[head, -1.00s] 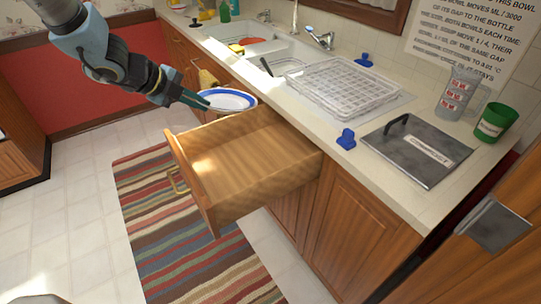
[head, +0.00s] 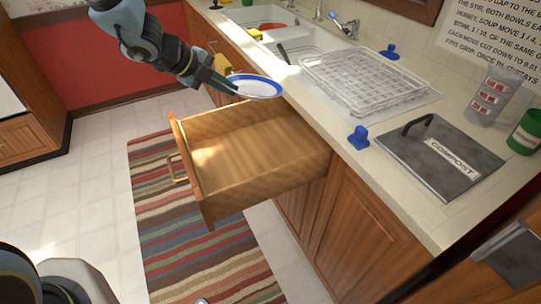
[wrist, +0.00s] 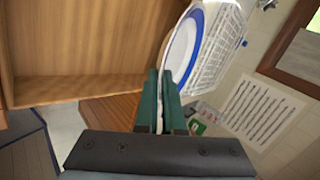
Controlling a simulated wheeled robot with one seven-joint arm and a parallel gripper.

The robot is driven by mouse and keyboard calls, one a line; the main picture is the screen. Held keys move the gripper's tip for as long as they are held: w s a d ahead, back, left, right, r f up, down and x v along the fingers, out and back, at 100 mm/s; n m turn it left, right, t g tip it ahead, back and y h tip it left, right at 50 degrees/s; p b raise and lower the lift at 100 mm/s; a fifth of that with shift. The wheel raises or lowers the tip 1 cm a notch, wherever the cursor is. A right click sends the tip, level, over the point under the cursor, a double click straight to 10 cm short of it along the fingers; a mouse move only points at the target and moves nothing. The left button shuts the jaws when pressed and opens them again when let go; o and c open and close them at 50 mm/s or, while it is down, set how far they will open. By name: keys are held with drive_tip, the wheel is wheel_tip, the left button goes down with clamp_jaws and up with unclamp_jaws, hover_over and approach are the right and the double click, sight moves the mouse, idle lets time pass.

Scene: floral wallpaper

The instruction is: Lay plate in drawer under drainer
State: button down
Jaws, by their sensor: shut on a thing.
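A white plate with a blue rim (head: 257,87) is held at its edge by my gripper (head: 230,84), above and behind the far side of the open drawer. In the wrist view the plate (wrist: 182,48) is seen nearly edge-on between the green fingers of my gripper (wrist: 160,105). The wooden drawer (head: 262,157) is pulled out and its visible floor is empty. The drawer also shows in the wrist view (wrist: 90,40), left of the plate. The white wire drainer (head: 362,84) stands on the counter above the drawer.
A blue clip-like object (head: 358,137) and a grey compost lid (head: 440,155) lie on the counter near the drainer. The sink (head: 262,22) is behind. A striped rug (head: 195,240) lies on the floor below the drawer.

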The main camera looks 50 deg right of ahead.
drive_tip(key=b, duration=1.2)
hover_over(238, 169)
wheel_tip(238, 169, down, 14)
wheel_tip(238, 169, down, 10)
drive_tip(key=shift+d+f+b, duration=0.1)
drive_tip(key=shift+b, duration=0.7)
drive_tip(key=c, duration=1)
unclamp_jaws()
drive_tip(key=v, duration=1.2)
drive_tip(key=shift+p, duration=0.3)
